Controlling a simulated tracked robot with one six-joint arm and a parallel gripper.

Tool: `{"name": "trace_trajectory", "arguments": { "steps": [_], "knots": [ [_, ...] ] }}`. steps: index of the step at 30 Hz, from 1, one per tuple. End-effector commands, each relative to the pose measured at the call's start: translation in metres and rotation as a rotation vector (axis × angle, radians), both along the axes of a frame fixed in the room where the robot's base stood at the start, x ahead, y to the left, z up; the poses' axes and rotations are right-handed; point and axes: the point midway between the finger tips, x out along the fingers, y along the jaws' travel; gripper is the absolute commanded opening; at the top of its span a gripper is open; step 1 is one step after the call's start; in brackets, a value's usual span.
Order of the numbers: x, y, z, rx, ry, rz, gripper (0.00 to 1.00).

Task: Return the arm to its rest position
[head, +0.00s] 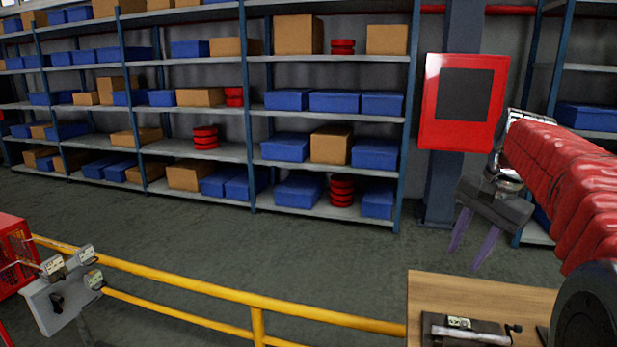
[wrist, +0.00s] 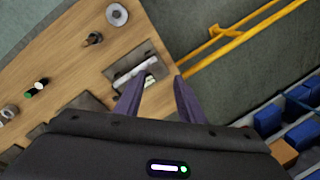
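My arm, in a red ribbed cover, reaches in from the right of the head view. My gripper (head: 464,256) hangs from it, its two purple fingers pointing down and spread apart with nothing between them. In the wrist view my gripper (wrist: 158,82) also shows its two fingers apart and empty. It is above the wooden bench (wrist: 75,55), near a dark tray with a silvery part (wrist: 137,75). That tray also shows on the bench in the head view (head: 470,330), below the gripper.
Yellow railing (head: 215,291) crosses the front. Shelving (head: 200,155) with blue and brown boxes stands behind. A red wall cabinet (head: 464,102) is behind the arm. A panel (head: 62,297) stands lower left. Small parts, including a round disc (wrist: 117,14), lie on the bench.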

Motion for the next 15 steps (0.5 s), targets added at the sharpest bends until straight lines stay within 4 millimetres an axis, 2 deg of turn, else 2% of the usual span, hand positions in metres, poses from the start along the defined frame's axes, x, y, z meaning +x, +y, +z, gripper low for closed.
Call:
{"name": "trace_trajectory", "arguments": {
  "steps": [1, 6, 15],
  "knots": [
    [-0.009, 0.011, 0.002, -0.015, -0.013, 0.032, 0.35],
    [-0.034, 0.040, 0.001, -0.062, -0.052, 0.140, 0.35],
    [-0.085, 0.084, -0.010, -0.150, -0.124, 0.332, 0.35]
  ]
}}
